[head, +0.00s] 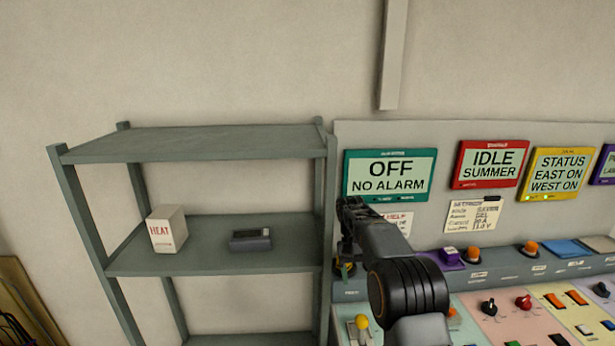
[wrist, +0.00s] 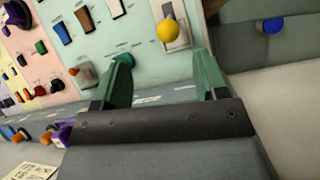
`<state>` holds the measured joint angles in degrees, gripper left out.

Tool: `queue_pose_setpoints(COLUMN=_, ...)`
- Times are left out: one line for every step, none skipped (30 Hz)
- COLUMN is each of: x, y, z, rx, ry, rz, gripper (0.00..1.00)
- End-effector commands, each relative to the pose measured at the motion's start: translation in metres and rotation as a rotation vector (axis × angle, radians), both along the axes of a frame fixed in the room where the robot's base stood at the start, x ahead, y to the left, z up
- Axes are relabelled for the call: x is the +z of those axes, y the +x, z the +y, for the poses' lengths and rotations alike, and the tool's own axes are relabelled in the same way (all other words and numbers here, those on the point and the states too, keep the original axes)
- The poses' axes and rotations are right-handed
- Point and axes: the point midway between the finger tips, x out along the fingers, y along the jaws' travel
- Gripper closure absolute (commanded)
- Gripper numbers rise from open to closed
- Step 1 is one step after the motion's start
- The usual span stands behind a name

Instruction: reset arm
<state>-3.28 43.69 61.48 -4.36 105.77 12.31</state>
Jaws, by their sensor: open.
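My arm (head: 408,285) reaches up from the lower edge in the head view, in front of the control console. My gripper (head: 345,262) hangs at its far end, by the console's left end and close to the shelf's right post. In the wrist view my gripper (wrist: 161,62) shows two green fingers spread apart with nothing between them. A yellow ball-topped lever (wrist: 168,31) on a pale plate lies beyond the fingertips. The same yellow lever (head: 361,322) shows left of my arm in the head view. My arm hides part of the console.
A grey-green shelf rack (head: 190,143) stands left, bearing a white HEAT box (head: 167,230) and a dark device (head: 250,240). Displays reading OFF NO ALARM (head: 390,175), IDLE SUMMER (head: 491,164) and STATUS (head: 556,174) line the console's back panel. Several knobs and switches cover its sloping front.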

Motion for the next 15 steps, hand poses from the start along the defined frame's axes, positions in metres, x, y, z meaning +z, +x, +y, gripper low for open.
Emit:
queue_pose_setpoints(x=0.017, y=-0.009, z=-0.002, rx=0.007, ry=0.011, rz=-0.048, gripper=0.33)
queue_pose_setpoints(x=0.024, y=-0.014, z=-0.003, rx=0.012, ry=0.019, rz=-0.077, gripper=0.33)
queue_pose_setpoints(x=0.033, y=-0.022, z=-0.004, rx=0.02, ry=0.028, rz=-0.114, gripper=0.33)
queue_pose_setpoints(x=0.04, y=-0.028, z=-0.004, rx=0.025, ry=0.034, rz=-0.143, gripper=0.33)
queue_pose_setpoints(x=0.046, y=-0.034, z=-0.005, rx=0.031, ry=0.041, rz=-0.171, gripper=0.33)
queue_pose_setpoints(x=0.054, y=-0.043, z=-0.006, rx=0.038, ry=0.049, rz=-0.209, gripper=0.33)
queue_pose_setpoints(x=0.059, y=-0.05, z=-0.007, rx=0.043, ry=0.056, rz=-0.237, gripper=0.33)
queue_pose_setpoints(x=0.064, y=-0.057, z=-0.007, rx=0.048, ry=0.061, rz=-0.266, gripper=0.33)
queue_pose_setpoints(x=0.07, y=-0.067, z=-0.008, rx=0.057, ry=0.069, rz=-0.304, gripper=0.33)
queue_pose_setpoints(x=0.074, y=-0.074, z=-0.008, rx=0.062, ry=0.074, rz=-0.332, gripper=0.33)
queue_pose_setpoints(x=0.077, y=-0.082, z=-0.009, rx=0.067, ry=0.079, rz=-0.36, gripper=0.33)
queue_pose_setpoints(x=0.082, y=-0.093, z=-0.01, rx=0.073, ry=0.085, rz=-0.398, gripper=0.33)
queue_pose_setpoints(x=0.085, y=-0.101, z=-0.011, rx=0.079, ry=0.089, rz=-0.428, gripper=0.33)
queue_pose_setpoints(x=0.087, y=-0.11, z=-0.011, rx=0.086, ry=0.093, rz=-0.456, gripper=0.33)
queue_pose_setpoints(x=0.089, y=-0.121, z=-0.012, rx=0.093, ry=0.097, rz=-0.494, gripper=0.33)
